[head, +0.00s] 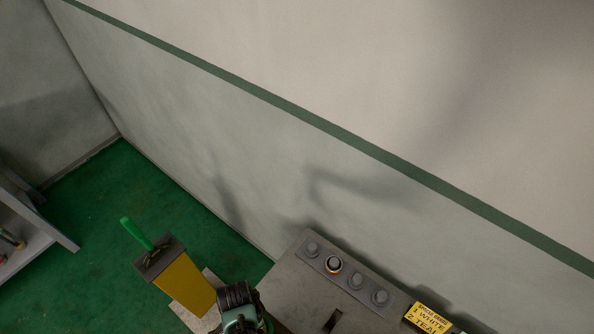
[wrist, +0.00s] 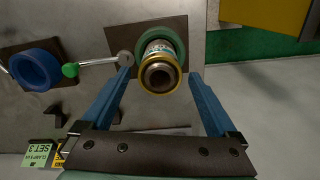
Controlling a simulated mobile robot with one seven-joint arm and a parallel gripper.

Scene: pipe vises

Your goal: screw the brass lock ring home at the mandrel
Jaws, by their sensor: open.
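In the wrist view, a brass-coloured ring (wrist: 161,91) sits around the near end of an upright cylinder with a white printed band (wrist: 160,47). The cylinder has a dark open bore and stands in a green round collar (wrist: 181,45) on a dark square plate. My gripper (wrist: 160,74) is open, with one blue finger on each side of the ring and cylinder. A gap shows on both sides, and I cannot tell the fingers' height relative to the ring. How far the ring is threaded is not visible. The ring cannot be made out in the head view.
A lever with a green knob (wrist: 70,70) reaches left from the collar, close to my left finger. A blue ring fixture (wrist: 35,69) stands farther left. The head view shows a bench (head: 285,285) with several grey knobs and a yellow sign (head: 430,317), by the wall.

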